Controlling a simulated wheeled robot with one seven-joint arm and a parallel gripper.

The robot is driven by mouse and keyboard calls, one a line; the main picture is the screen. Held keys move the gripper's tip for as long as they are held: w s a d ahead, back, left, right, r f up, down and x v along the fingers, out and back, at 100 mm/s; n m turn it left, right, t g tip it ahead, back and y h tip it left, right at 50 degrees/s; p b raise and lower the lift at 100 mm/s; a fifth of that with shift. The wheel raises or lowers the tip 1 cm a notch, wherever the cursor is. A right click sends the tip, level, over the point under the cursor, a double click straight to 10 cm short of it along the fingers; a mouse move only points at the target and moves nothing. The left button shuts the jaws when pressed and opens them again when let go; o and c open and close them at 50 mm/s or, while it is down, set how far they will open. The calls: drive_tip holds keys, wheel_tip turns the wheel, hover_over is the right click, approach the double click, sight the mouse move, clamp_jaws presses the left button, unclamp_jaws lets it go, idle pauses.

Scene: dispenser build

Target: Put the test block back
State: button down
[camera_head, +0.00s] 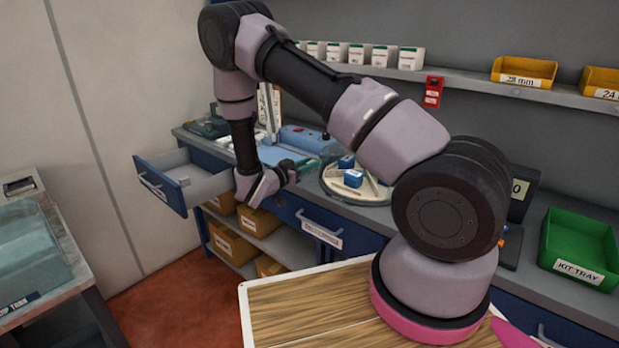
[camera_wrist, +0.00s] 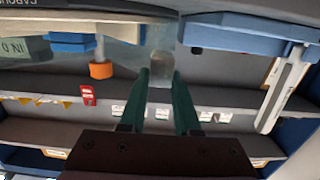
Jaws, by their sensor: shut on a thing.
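My gripper (camera_head: 268,186) hangs over the front edge of the blue bench, just right of the open drawer (camera_head: 178,184). In the wrist view, the two dark green fingers of my gripper (camera_wrist: 162,82) are shut on a small pale grey block (camera_wrist: 161,70) at their tips. I take this for the test block. It is too small or hidden to make out in the head view. The open drawer shows a pale inside, and I cannot tell what lies in it.
A round tray (camera_head: 329,186) with small blue blocks (camera_head: 352,178) stands on the bench right of my gripper. A closed labelled drawer (camera_head: 318,231) is below. A green kit tray (camera_head: 581,247) is at the right. Cardboard boxes (camera_head: 259,220) sit on the lower shelf.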

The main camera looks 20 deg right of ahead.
sight(308, 185)
drive_tip(key=shift+f, duration=2.25)
drive_tip(key=shift+f, duration=0.1)
drive_tip(key=c, duration=0.6)
unclamp_jaws()
